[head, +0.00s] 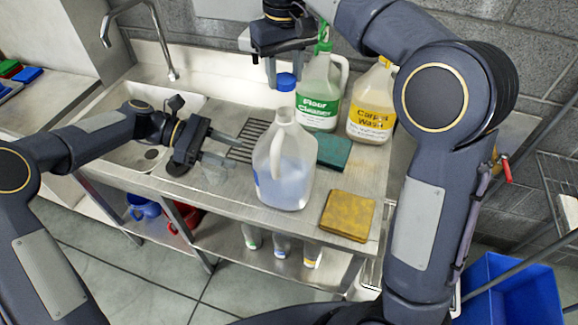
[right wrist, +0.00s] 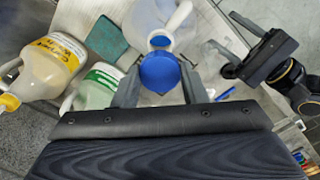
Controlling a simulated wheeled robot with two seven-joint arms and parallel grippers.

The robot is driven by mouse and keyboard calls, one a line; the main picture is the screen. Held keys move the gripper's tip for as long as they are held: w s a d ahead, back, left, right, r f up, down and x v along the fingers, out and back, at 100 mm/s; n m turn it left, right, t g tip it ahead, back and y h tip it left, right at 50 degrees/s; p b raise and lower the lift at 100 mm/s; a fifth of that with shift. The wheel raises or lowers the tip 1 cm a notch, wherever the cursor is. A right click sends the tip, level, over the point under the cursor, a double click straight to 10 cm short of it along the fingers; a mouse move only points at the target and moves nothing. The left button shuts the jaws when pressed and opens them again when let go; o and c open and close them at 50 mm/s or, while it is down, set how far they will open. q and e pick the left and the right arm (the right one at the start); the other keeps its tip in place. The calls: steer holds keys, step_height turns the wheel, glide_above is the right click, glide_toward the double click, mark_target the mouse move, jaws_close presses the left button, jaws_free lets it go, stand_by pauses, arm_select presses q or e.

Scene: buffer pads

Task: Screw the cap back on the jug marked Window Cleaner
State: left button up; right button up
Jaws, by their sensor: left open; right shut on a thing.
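A translucent white jug (head: 284,172) with pale blue liquid stands upright and uncapped on the steel counter. Its label faces away; only a blue edge shows at its left side, so I cannot read it. My right gripper (head: 284,72) is shut on a blue cap (head: 286,82) and holds it above the jug's open neck (head: 283,115), apart from it. In the right wrist view the blue cap (right wrist: 160,72) sits between the fingers, with the white neck (right wrist: 159,41) beyond. My left gripper (head: 236,152) is open and empty, left of the jug, fingers pointing towards it.
A Floor Cleaner jug (head: 320,90) with a green cap and a Carpet Wash jug (head: 371,105) stand behind. A green pad (head: 334,152) and a yellow pad (head: 347,215) lie right of the open jug. The sink (head: 150,125) and a dark rack (head: 250,140) are left.

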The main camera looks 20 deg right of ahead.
mark_target(276, 168)
arm_select(q)
steer(key=x, duration=1.2)
steer(key=shift+s, duration=0.1)
jaws_close()
